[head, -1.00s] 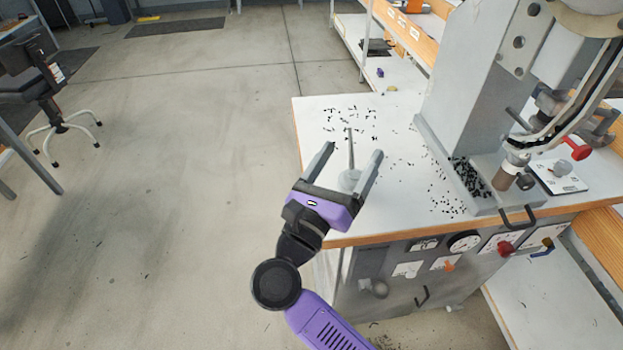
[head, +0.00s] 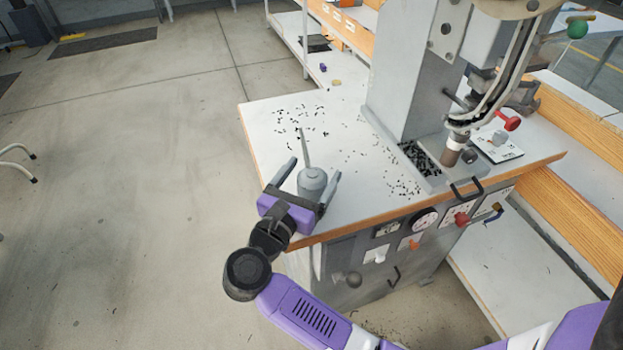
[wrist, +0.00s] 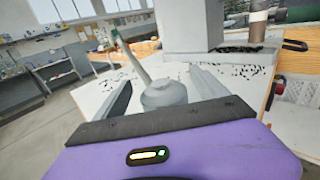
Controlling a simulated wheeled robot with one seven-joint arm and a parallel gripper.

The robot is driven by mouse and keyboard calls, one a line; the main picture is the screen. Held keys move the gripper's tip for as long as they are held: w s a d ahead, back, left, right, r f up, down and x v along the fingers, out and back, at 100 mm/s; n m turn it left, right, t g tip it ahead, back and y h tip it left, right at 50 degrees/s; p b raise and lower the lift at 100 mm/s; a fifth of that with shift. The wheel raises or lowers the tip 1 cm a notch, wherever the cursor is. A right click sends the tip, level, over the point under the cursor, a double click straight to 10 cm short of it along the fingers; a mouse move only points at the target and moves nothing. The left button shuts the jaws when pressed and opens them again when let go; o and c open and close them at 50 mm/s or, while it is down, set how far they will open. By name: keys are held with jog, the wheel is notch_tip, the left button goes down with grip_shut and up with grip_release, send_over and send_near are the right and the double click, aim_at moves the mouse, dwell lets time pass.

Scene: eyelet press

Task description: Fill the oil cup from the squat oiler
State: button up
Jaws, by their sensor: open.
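The squat oiler (head: 312,184) is a grey, round-bodied can with a long thin spout that rises up and to the left. It stands upright on the white bench top near the front left corner. My gripper (head: 308,170) is open, with one finger on each side of the oiler. In the wrist view the oiler (wrist: 163,97) sits between the two fingers, with a gap on both sides; its base is hidden behind the gripper body.
The grey press (head: 405,75) stands on the bench (head: 335,110), with a tray of black eyelets (head: 422,160) at its foot. Loose eyelets are scattered across the top. Red-knobbed levers and gauges are on the right and front. Open floor lies left.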

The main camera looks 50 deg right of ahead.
aim_at(315, 169)
jog(key=d, duration=0.3)
jog(key=shift+w+d, duration=0.1)
jog(key=shift+w, duration=0.15)
jog(key=c, duration=1.4)
jog(key=shift+c, duration=0.7)
jog(key=shift+r, duration=0.1)
